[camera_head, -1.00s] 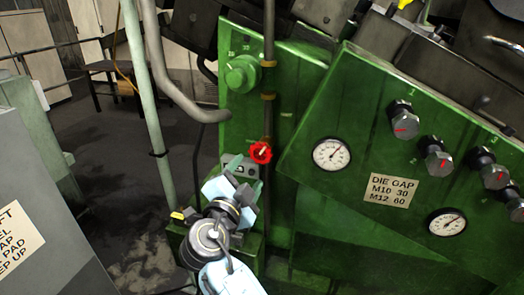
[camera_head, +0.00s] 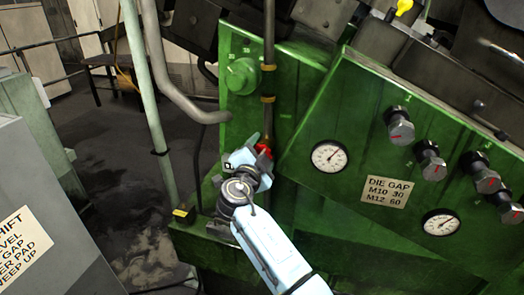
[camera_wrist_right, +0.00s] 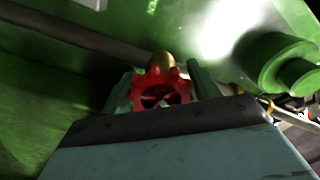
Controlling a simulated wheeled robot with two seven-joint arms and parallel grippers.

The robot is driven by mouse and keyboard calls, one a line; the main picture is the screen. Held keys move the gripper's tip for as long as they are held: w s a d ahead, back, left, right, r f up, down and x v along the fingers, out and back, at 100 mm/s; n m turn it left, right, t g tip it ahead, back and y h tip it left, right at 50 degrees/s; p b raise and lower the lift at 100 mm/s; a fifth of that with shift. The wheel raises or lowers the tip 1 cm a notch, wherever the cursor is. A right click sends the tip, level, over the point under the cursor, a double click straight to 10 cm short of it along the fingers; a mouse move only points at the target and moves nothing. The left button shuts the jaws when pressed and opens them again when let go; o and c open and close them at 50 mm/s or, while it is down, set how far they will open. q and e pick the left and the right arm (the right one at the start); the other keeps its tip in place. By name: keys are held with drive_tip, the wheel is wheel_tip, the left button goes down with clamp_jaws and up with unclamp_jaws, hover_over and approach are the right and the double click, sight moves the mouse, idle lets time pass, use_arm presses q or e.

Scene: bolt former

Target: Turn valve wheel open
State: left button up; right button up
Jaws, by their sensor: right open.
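The valve wheel is a small red scalloped handwheel (camera_head: 263,149) on a vertical pipe at the green machine's front; in the head view my right gripper partly hides it. In the right wrist view the red wheel (camera_wrist_right: 161,88) lies between the two finger tips, with a brass part behind its top. My right gripper (camera_head: 254,150) is at the wheel. Its fingers (camera_wrist_right: 160,90) stand apart, one on each side of the wheel; I cannot tell whether they touch it. My left gripper is not in view.
The green panel (camera_head: 330,205) with gauges, dark knobs and a DIE GAP label fills the right. A green round knob (camera_head: 242,76) is above left of the wheel. A pale post (camera_head: 146,95) and grey cabinet (camera_head: 45,215) stand left.

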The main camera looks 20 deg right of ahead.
drive_tip(key=c, duration=0.7)
